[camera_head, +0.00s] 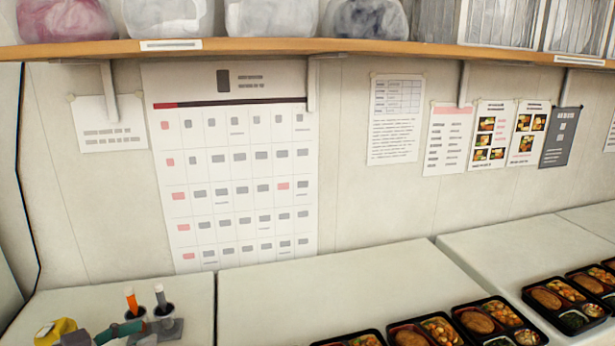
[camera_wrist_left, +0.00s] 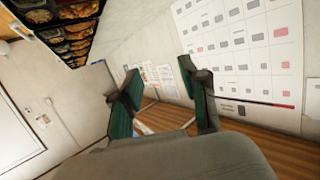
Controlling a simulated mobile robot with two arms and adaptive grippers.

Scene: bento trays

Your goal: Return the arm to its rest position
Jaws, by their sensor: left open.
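My left gripper (camera_head: 112,334) is only partly in view at the lower left edge of the head view, with a teal pad showing just in front of a small utensil stand. In the left wrist view my left gripper (camera_wrist_left: 165,95) has its two green-padded fingers wide apart, with nothing between them. The rest of the left arm is mostly cut off by the frame. My right gripper is in neither view.
A stand holds an orange-handled utensil (camera_head: 131,300) and a grey-handled one (camera_head: 160,297). A yellow item (camera_head: 56,330) lies at the lower left. Several filled bento trays (camera_head: 478,320) sit at right. A wooden shelf (camera_head: 350,47) with bags and bins runs overhead.

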